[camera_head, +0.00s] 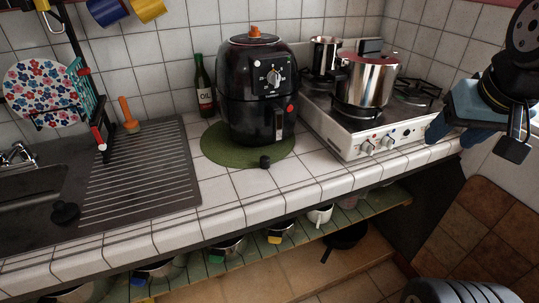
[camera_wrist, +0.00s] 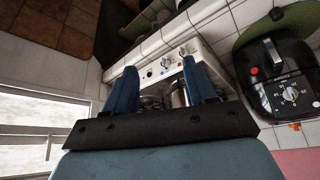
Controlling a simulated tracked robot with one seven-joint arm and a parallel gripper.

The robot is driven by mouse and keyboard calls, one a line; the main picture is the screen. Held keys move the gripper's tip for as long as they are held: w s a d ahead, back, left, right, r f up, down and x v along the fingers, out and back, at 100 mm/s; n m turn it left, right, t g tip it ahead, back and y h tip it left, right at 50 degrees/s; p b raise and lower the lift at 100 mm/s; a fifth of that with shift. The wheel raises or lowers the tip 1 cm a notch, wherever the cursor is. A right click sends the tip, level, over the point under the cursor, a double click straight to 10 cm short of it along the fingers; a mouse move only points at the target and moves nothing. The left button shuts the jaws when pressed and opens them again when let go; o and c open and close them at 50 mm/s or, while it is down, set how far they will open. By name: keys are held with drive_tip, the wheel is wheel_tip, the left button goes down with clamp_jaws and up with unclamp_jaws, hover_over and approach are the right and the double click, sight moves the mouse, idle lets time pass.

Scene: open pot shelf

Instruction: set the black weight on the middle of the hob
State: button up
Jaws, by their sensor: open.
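A small black object (camera_head: 264,161), which looks like the black weight, sits at the front edge of the round green mat, before the air fryer. My gripper (camera_wrist: 159,66) is open and empty, raised at the right of the head view, beyond the hob's right end.
A black air fryer (camera_head: 258,95) stands on the green mat (camera_head: 214,148), with an oil bottle (camera_head: 204,88) behind left. The sink (camera_head: 35,185), with a black knobbed piece (camera_head: 65,212), is far left. A lower shelf (camera_head: 385,206) holds pots. Tiles before the mat are clear.

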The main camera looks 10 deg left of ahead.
drive_tip(key=w+a+f+n+y, duration=0.1)
drive_tip(key=w+a+n+y, duration=0.1)
drive_tip(key=w+a, duration=0.5)
drive_tip(key=n+g, duration=0.2)
drive_tip(key=n, duration=0.2)
approach(265, 158)
drive_tip(key=shift+x, duration=5)
drive_tip(key=shift+s+d, duration=0.1)
clamp_jaws()
